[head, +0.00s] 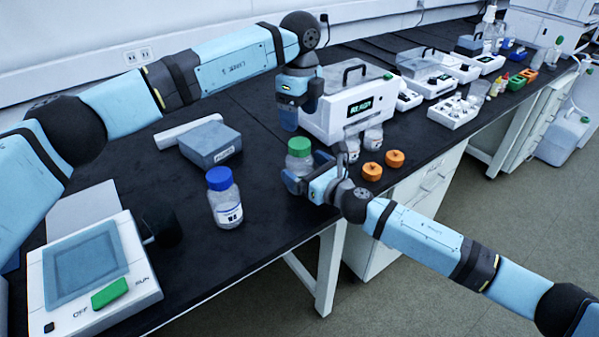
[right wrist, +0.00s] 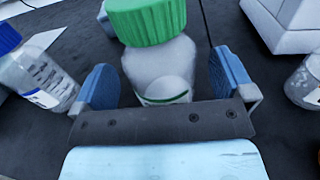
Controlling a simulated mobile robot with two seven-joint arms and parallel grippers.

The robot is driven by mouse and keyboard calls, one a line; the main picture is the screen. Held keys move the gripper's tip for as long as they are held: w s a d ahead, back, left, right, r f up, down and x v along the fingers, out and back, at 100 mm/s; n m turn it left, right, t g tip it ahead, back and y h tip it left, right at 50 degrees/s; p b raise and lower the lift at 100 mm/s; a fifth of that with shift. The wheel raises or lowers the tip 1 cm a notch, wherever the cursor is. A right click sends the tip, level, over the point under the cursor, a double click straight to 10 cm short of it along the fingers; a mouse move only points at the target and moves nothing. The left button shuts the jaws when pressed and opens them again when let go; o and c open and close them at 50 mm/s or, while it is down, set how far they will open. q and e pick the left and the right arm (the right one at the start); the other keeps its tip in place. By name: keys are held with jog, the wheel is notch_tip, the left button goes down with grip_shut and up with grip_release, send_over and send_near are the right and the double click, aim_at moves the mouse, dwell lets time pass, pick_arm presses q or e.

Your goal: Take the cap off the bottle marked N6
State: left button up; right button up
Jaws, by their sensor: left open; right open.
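A clear bottle (right wrist: 160,68) with a green cap (head: 299,147) stands upright on the black bench. No N6 mark is legible on any bottle. My right gripper (head: 303,180) is open, with its fingers on either side of the green-capped bottle's body; the right wrist view shows gaps beside it. My left gripper (head: 289,118) is open and points down above the green cap, apart from it. A bottle with a blue cap (head: 219,178) stands to the left, its label too small to read; it also shows in the right wrist view (right wrist: 40,75).
Two orange caps (head: 372,172) (head: 395,158) lie near the front edge, by clear bottles without caps (head: 373,138). A white instrument (head: 350,108) stands behind. A grey box (head: 210,143) and a white hotplate-like device (head: 100,262) are to the left. Bench is clear around the blue-capped bottle.

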jog(key=shift+x, duration=1.05)
